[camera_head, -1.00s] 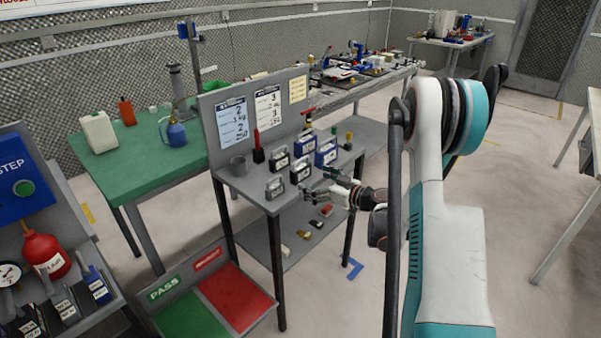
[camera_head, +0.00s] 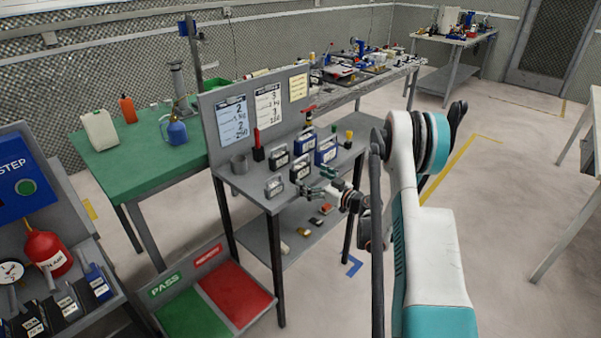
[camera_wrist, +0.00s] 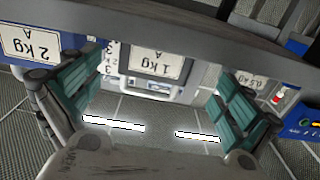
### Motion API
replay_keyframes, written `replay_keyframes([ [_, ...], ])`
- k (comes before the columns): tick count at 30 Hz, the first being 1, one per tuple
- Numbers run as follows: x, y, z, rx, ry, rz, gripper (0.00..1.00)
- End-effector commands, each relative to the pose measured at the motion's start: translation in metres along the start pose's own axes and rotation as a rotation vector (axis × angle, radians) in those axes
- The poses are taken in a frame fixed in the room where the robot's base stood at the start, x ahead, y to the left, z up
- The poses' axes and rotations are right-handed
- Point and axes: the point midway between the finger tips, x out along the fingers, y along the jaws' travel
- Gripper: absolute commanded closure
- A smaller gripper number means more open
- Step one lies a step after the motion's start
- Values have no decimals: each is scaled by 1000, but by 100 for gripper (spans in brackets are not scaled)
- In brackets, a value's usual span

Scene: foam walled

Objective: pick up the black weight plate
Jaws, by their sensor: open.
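Black weight plates with white labels and handles stand upright on the grey bench: one near the front (camera_head: 300,170) and one behind it (camera_head: 278,158). My gripper (camera_head: 316,181) is open just right of the front black plate, low over the bench. In the wrist view a dark plate labelled 1 kg (camera_wrist: 158,66) shows between the teal fingers of my gripper (camera_wrist: 160,85), beyond the tips. Nothing is held. I cannot tell whether a finger touches a plate.
A grey plate (camera_head: 274,187) stands at the bench front. Small parts (camera_head: 325,209) lie on the lower shelf.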

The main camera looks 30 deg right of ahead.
Motion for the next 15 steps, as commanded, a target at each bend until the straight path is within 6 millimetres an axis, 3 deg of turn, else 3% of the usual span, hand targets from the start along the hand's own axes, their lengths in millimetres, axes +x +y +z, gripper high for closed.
replay_keyframes([
  [5,10,1,-1,0,0,0,2],
  [15,53,5,-8,0,0,0,2],
])
